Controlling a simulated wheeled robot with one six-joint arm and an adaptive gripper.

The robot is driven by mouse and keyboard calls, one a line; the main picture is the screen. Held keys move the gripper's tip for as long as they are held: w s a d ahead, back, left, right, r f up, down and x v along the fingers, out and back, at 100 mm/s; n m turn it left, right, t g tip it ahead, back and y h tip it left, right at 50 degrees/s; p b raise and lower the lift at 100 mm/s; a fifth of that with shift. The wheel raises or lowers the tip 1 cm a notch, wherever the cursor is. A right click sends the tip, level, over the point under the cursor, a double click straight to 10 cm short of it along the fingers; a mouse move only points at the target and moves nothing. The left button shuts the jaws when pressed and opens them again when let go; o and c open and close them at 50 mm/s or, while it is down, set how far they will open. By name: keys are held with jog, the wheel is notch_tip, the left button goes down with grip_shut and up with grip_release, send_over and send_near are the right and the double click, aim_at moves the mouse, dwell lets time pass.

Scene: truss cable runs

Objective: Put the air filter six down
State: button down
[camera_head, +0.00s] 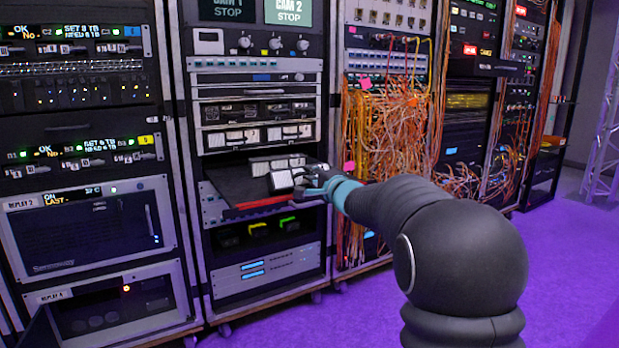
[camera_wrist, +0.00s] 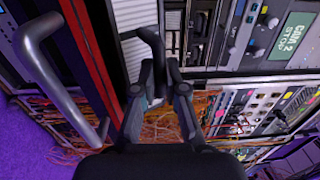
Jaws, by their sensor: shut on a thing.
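The air filter, a pale ribbed panel with a dark edge (camera_head: 283,181), is at my gripper (camera_head: 313,183) in the head view, over the pulled-out dark shelf with a red front edge (camera_head: 265,201). In the wrist view the pale ribbed panel (camera_wrist: 138,58) lies just beyond my gripper (camera_wrist: 160,92). My gripper is shut on a black curved handle (camera_wrist: 152,45) that seems to belong to it. My fingers hide part of the panel. I cannot tell whether its underside touches the shelf, and no number is readable on it.
A grey bar handle (camera_wrist: 48,75) stands left of the red edge in the wrist view. Loose orange cables (camera_head: 385,130) hang on the rack right of the shelf. Yellow and green-lit units (camera_head: 258,229) sit below it. Purple floor (camera_head: 560,255) is open at right.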

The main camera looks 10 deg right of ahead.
jog(key=c, duration=1.2)
grip_release()
jog(key=p+v, duration=0.1)
jog(key=v, duration=1.1)
